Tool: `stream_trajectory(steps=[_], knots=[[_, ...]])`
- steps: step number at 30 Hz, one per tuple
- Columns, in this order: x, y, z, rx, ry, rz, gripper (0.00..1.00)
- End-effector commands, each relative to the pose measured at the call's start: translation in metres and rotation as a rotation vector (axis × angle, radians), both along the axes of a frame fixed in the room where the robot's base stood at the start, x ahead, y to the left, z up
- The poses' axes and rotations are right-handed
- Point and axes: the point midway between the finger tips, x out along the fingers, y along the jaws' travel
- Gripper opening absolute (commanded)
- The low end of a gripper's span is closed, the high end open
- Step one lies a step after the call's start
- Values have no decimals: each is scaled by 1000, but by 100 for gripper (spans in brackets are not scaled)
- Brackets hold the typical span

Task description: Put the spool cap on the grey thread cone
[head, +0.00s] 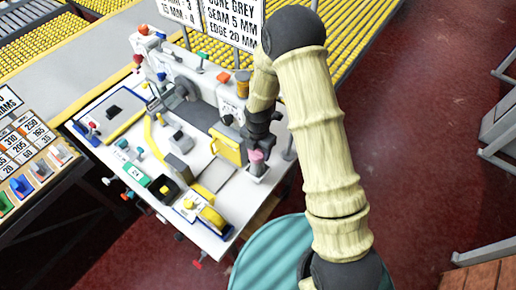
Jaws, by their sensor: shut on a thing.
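My gripper (258,144) points down over the right end of the white sewing table. It is shut on a small pink piece, which looks like the spool cap (257,156). The cap is just below the fingertips. A dark grey upright thing, which looks like the grey thread cone (258,171), stands directly under the cap. The cap seems to be at its top, but I cannot tell whether it touches or is seated. My gripper and wrist hide the area behind.
A sewing machine (190,85) stands behind on the table (215,240). A yellow box (227,148) is close left of my gripper, and an orange-topped spool (243,84) is above it. A tape roll (213,218) lies in front. A teal round bin (275,255) stands beside the table.

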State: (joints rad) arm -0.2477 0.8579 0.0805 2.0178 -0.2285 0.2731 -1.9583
Motion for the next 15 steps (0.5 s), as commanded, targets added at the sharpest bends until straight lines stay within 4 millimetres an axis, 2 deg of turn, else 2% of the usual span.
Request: stream_trajectory(steps=[15], knots=[[0, 0, -10, 0, 1, 0, 34]])
